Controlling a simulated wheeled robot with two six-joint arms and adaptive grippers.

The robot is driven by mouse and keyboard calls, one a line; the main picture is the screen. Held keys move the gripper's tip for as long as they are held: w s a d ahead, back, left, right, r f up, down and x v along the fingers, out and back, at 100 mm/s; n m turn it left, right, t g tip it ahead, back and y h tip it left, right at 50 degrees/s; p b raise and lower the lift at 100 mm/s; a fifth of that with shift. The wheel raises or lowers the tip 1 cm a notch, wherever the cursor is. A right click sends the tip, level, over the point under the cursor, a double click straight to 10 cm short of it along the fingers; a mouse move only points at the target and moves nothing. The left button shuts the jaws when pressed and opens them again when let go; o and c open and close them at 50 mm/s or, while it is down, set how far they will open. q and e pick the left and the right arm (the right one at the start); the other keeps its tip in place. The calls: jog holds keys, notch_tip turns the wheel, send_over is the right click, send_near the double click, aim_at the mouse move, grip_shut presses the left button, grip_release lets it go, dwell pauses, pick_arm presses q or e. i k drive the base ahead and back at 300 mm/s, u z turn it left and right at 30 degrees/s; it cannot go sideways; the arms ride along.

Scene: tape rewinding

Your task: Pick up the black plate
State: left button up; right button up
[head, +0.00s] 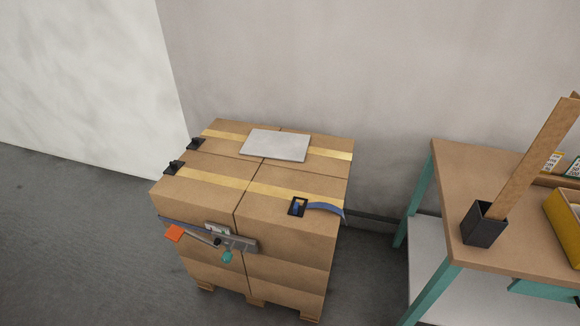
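No large black plate shows in the head view. A small flat black rectangular piece (298,206) lies on the front right of the stacked cardboard boxes (195,205), with a blue strap (325,208) running from it over the right edge. A light grey flat plate (275,145) lies on top of the boxes towards the back. Two small black pieces, one farther back (195,144) and one nearer (173,168), sit at the left ends of the yellow bands. Neither of my grippers is in view.
At right stands a wooden-topped table (455,185) with a black holder (484,226), a tall wooden board (535,150) and a yellow bin (565,230). Open floor lies left.

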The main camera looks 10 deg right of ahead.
aim_at(296, 210)
jog(key=u, duration=0.05)
jog(key=k, duration=0.55)
jog(key=u, duration=0.6)
jog(key=i, duration=1.2)
jog(key=z, duration=0.15)
